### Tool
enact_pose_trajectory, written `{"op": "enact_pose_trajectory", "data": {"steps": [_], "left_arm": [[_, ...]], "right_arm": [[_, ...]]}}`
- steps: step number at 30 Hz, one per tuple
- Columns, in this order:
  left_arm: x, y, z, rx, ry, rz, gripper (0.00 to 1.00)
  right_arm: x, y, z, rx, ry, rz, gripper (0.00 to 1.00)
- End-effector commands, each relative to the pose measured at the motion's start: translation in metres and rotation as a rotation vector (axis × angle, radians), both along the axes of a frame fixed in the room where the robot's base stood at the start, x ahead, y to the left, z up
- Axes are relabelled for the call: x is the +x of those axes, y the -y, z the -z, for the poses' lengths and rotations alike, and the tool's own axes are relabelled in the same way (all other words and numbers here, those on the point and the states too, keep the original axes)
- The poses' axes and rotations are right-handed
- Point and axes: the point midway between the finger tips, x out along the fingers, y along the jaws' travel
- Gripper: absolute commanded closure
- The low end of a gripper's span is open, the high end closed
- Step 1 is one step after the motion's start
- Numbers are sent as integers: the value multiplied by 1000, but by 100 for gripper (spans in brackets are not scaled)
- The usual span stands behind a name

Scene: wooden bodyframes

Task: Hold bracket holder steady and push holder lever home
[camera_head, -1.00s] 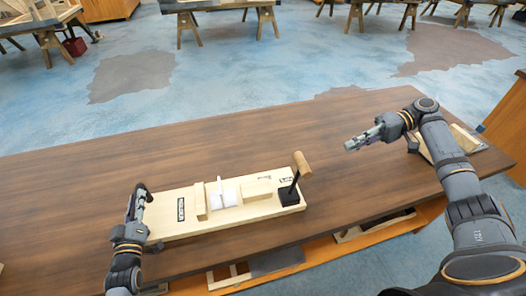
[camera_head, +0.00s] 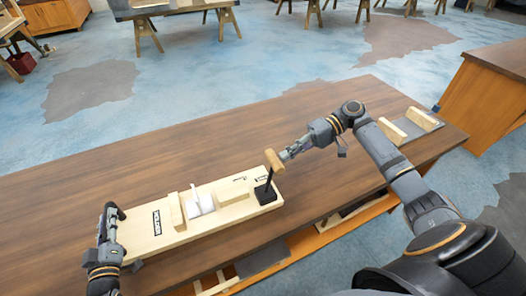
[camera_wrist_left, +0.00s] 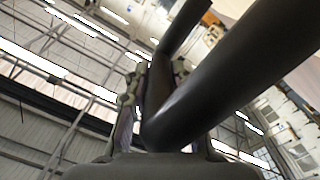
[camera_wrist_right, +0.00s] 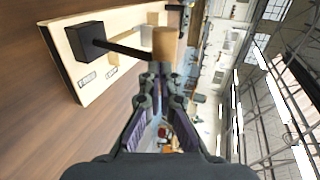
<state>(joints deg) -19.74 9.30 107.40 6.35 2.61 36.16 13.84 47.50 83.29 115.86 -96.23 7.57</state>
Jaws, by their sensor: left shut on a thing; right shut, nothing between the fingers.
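The bracket holder is a pale wooden board (camera_head: 157,243) lying on the table, with upright blocks and a white bracket (camera_head: 203,203). My left gripper (camera_head: 112,228) is at the board's left end, shut on a dark curved bar (camera_wrist_left: 225,75), apparently the holder's handle. The holder lever (camera_head: 269,177) rises from a black base (camera_head: 265,195) at the right end, with a cylindrical wooden knob (camera_head: 273,160) on top. My right gripper (camera_head: 285,156) is shut and empty, right beside the knob. In the right wrist view its tips sit close to the knob (camera_wrist_right: 166,43); I cannot tell whether they touch.
The dark wooden table (camera_head: 180,155) is clear behind the board. Another pale wooden part (camera_head: 408,125) lies at the table's right end, beyond my right arm. A shelf below the front edge holds boards and a grey sheet (camera_head: 262,259).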

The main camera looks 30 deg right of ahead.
Motion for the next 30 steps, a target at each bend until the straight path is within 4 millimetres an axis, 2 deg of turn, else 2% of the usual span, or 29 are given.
{"op": "enact_pose_trajectory", "data": {"steps": [20,30], "left_arm": [[0,0,0,0,0,0,100],[0,0,0,0,0,0,100]], "right_arm": [[0,-20,-7,-114,-3,-7,100],[1,-56,-14,-261,-6,-4,100]]}}
